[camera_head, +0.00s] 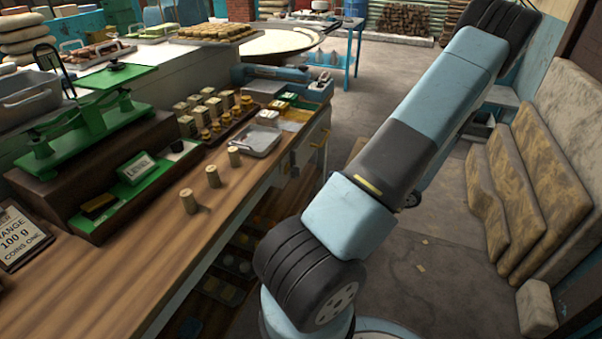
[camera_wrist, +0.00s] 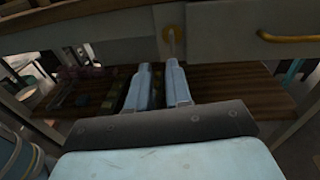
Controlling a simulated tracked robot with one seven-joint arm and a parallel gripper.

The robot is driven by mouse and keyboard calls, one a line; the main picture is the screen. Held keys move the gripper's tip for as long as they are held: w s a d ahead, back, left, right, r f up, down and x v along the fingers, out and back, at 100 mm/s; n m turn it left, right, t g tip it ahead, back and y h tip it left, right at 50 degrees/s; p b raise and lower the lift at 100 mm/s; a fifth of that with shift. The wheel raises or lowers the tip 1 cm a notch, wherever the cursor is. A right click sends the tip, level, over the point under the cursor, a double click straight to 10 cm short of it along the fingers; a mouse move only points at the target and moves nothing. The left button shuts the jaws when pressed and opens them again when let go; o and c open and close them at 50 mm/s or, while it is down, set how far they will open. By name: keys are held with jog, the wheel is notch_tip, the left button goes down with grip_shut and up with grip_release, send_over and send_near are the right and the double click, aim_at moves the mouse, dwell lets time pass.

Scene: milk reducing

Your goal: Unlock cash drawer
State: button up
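In the wrist view, a grey drawer front (camera_wrist: 225,30) runs across the top. A brass handle (camera_wrist: 290,37) is at its right. A thin brass piece, possibly a key (camera_wrist: 172,40), hangs at its middle. My gripper (camera_wrist: 159,66) has two pale blue fingers with a narrow gap and nothing clearly held between them. Its right fingertip is just below the lower end of the brass piece; I cannot tell whether they touch. In the head view, a yellowish handle (camera_head: 321,154) shows on the counter's far right side. My gripper is not visible in that view.
Stacked slabs (camera_head: 540,185) lean at the right. The floor between is mostly clear.

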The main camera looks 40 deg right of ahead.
aim_at(294, 170)
jog(key=w+a+f+m+t+h, duration=0.1)
jog(key=w+a, duration=0.3)
jog(key=w, duration=0.7)
jog(key=shift+w+f+m, duration=0.15)
jog(key=shift+m, duration=0.25)
grip_shut()
